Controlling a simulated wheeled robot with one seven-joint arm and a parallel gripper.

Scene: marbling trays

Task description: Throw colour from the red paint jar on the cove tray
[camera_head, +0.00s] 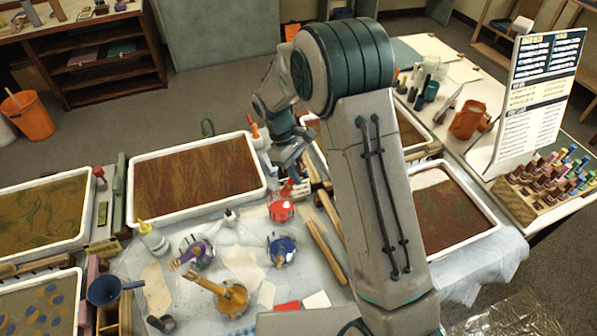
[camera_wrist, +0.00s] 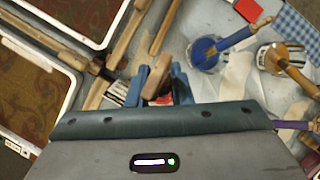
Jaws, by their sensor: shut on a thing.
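The red paint jar (camera_head: 281,210) stands on the covered table in the head view, with a red-topped tool at its mouth. My gripper (camera_head: 290,158) is just above and behind it, partly hidden by my arm. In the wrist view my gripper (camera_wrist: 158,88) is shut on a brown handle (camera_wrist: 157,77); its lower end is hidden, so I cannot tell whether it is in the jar. Brown marbled trays lie around: one at centre left (camera_head: 131,190), one at far left (camera_head: 92,190) and one at right (camera_head: 492,228). No label shows which is the cove tray.
A purple jar (camera_head: 203,259), a blue jar (camera_head: 283,259) and an orange-yellow jar (camera_head: 234,299) stand near the red one. A sign (camera_head: 540,95) stands behind a bottle rack at right.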

